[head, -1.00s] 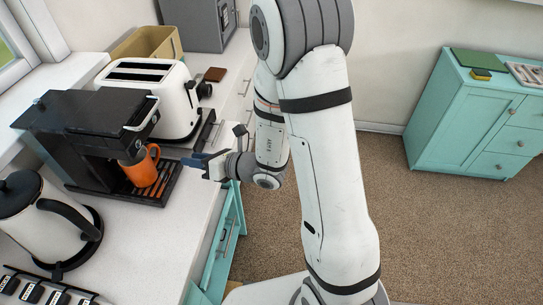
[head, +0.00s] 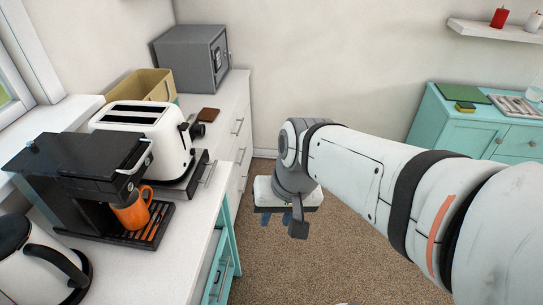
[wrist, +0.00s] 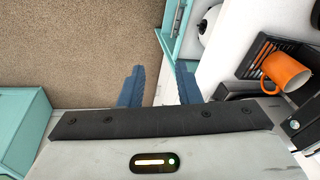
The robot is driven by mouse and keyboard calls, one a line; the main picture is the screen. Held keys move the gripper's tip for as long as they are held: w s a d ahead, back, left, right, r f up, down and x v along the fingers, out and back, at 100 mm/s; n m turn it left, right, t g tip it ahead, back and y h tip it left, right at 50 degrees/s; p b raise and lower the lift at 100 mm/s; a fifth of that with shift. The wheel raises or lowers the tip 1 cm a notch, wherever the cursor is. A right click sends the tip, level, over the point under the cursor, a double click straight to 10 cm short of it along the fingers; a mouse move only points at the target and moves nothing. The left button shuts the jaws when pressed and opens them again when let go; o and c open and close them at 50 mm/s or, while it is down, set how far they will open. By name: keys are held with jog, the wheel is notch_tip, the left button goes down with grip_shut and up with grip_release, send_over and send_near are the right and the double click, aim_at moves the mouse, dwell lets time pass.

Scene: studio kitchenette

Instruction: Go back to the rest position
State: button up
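My gripper (head: 277,218) hangs over the carpet to the right of the counter in the head view, clear of everything. In the wrist view my gripper (wrist: 159,86) shows two blue fingers spread apart with nothing between them. An orange mug (head: 133,210) stands on the drip tray of the black coffee machine (head: 70,155). The mug (wrist: 284,72) also shows in the wrist view at the right.
A white toaster (head: 140,137), a kettle (head: 30,265), a tan box (head: 150,85) and a grey safe (head: 192,58) stand on the white counter (head: 185,245). A teal cabinet (head: 465,135) stands at the far right. Carpet (head: 300,265) lies clear between.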

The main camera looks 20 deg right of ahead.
jog(key=shift+n+t+h, duration=0.7)
jog(key=shift+n+h, duration=0.1)
jog(key=shift+h, duration=0.1)
jog(key=d, duration=0.1)
jog(key=d+r, duration=0.2)
jog(key=shift+w+d, duration=0.1)
jog(key=shift+d, duration=0.3)
jog(key=shift+a, duration=0.15)
